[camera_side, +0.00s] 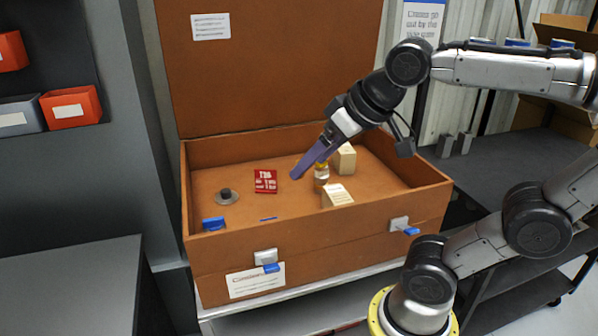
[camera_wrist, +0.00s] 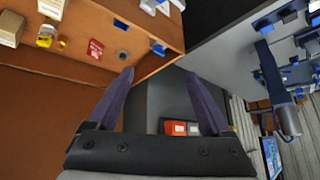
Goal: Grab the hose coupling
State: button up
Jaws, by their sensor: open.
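A round grey piece with a dark stub (camera_side: 227,197), which looks like the hose coupling, sits on the floor of the open brown case (camera_side: 225,248) at its left side. It also shows small in the wrist view (camera_wrist: 123,54), near the case's edge. My gripper (camera_side: 298,174) is over the middle of the case, to the right of the coupling and apart from it. In the wrist view my gripper (camera_wrist: 158,75) has its two purple fingers spread, with nothing between them.
A red packet (camera_side: 265,181) lies between the coupling and my gripper. A yellow-capped jar (camera_side: 321,170) and two pale boxes (camera_side: 337,195) (camera_side: 345,158) stand to the right. The case has raised walls and an upright lid (camera_side: 270,80). A blue piece (camera_side: 213,223) is at the front wall.

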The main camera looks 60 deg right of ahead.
jog(key=w+d+r+m+h, duration=0.1)
jog(key=w+d+r+m, duration=0.2)
jog(key=w+d, duration=0.65)
jog(key=w+d+r+m+h, duration=0.25)
jog(key=w+d, duration=0.35)
jog(key=w, duration=0.6)
jog(key=w+d+f+m+g, duration=0.1)
jog(key=w+d+f, duration=0.25)
jog(key=d, duration=0.35)
jog(key=w+d+f+m+g, duration=0.1)
jog(key=w+d+f+m, duration=0.15)
jog(key=d+f, duration=0.4)
jog(key=s+d+f+m+g, duration=0.1)
jog(key=s+d+f+g, duration=0.2)
jog(key=d+f, duration=1.25)
jog(key=shift+a+x, duration=0.15)
jog(key=shift+x, duration=2.05)
jog(key=shift+a+x, duration=0.15)
jog(key=shift+x, duration=2)
jog(key=shift+a+x, duration=0.15)
jog(key=shift+x, duration=2.05)
jog(key=shift+w+f, duration=0.1)
grip_shut()
